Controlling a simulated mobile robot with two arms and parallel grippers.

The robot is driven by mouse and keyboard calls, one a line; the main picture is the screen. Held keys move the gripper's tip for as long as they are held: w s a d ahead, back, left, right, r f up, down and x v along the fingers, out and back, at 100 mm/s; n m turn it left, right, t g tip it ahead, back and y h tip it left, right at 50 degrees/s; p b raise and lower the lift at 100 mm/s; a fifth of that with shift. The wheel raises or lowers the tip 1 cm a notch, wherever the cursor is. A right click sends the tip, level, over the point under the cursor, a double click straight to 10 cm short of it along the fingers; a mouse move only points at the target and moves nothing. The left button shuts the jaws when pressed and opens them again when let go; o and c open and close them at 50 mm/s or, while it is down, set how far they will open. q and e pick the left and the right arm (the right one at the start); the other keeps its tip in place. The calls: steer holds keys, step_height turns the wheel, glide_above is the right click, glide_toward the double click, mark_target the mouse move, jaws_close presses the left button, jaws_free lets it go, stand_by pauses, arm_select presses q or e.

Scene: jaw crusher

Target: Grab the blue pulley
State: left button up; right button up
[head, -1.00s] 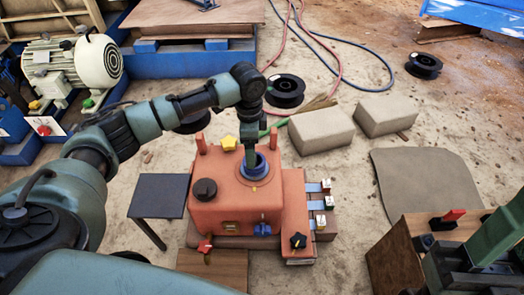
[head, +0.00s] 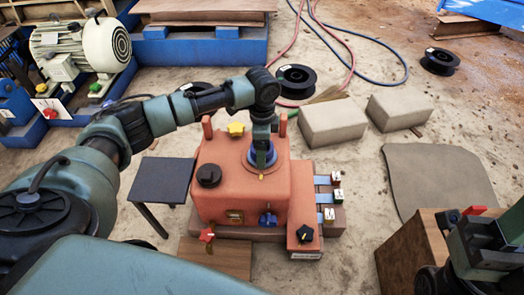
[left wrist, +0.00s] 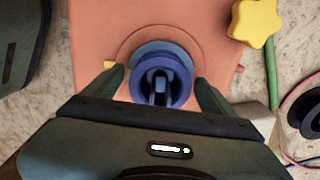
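The blue pulley (head: 273,158) sits on top of the orange box-shaped machine (head: 218,195), partly hidden by my left gripper in the head view. In the left wrist view the round blue pulley (left wrist: 160,92) with its dark hollow centre lies between the two green fingers. My left gripper (head: 261,152) points down over it. Its fingers (left wrist: 160,76) are apart on either side of the pulley, with no clear grip. My right gripper (head: 485,245) is at the lower right, away from the pulley; its finger opening is not clear.
A yellow star knob (head: 236,129), a black knob (head: 208,175) and orange posts stand on the machine close to the gripper. Switches (head: 329,198) are at its right. A dark side table (head: 162,180) is left. Grey blocks (head: 333,121) and black spools (head: 296,80) lie behind.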

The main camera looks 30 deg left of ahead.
arm_select(q)
steer(key=c, duration=1.5)
jaws_close()
steer(key=shift+r, duration=0.1)
